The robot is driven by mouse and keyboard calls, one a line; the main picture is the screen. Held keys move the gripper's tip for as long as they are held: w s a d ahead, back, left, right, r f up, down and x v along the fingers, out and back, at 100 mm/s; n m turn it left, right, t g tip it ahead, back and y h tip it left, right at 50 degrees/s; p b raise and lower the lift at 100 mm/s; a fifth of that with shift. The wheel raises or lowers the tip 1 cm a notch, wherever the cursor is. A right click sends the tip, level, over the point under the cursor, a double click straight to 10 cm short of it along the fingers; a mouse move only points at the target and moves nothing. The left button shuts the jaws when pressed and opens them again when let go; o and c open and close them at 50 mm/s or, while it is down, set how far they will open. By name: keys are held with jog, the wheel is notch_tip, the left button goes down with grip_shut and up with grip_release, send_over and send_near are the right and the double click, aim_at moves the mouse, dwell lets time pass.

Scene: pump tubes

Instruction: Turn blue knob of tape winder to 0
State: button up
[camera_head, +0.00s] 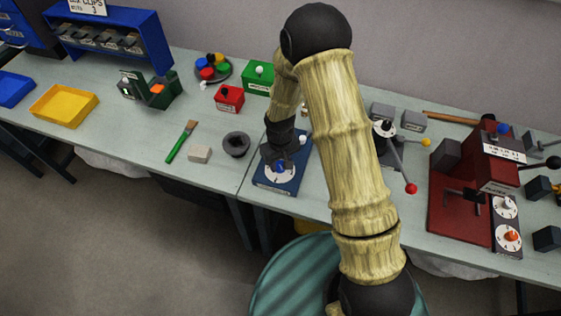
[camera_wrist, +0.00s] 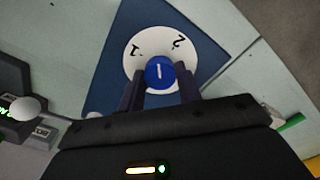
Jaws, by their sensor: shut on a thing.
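The tape winder is a dark blue base (camera_head: 268,181) on the bench in the middle of the head view, and its blue panel (camera_wrist: 108,88) fills much of the wrist view. A white dial (camera_wrist: 146,47) on it shows the figures 1 and 2; the rest of the dial is hidden by my gripper. The blue knob (camera_wrist: 160,72) with a white pointer line sits at the dial's middle. My gripper (camera_wrist: 161,84) is shut on the knob, one finger on each side. In the head view my gripper (camera_head: 281,162) is over the dial and hides most of the knob.
A dark grey ring (camera_head: 236,145), a pale block (camera_head: 200,154) and a green-handled brush (camera_head: 181,142) lie left of the winder. Red (camera_head: 229,98) and green (camera_head: 258,78) boxes stand behind. Levers and a red machine (camera_head: 460,205) stand to the right.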

jog(key=shift+n, duration=0.5)
jog(key=n, duration=0.3)
jog(key=shift+n, duration=0.3)
jog(key=n+p, duration=0.1)
jog(key=n, duration=0.2)
jog(key=o, duration=0.8)
jog(key=shift+o, duration=0.2)
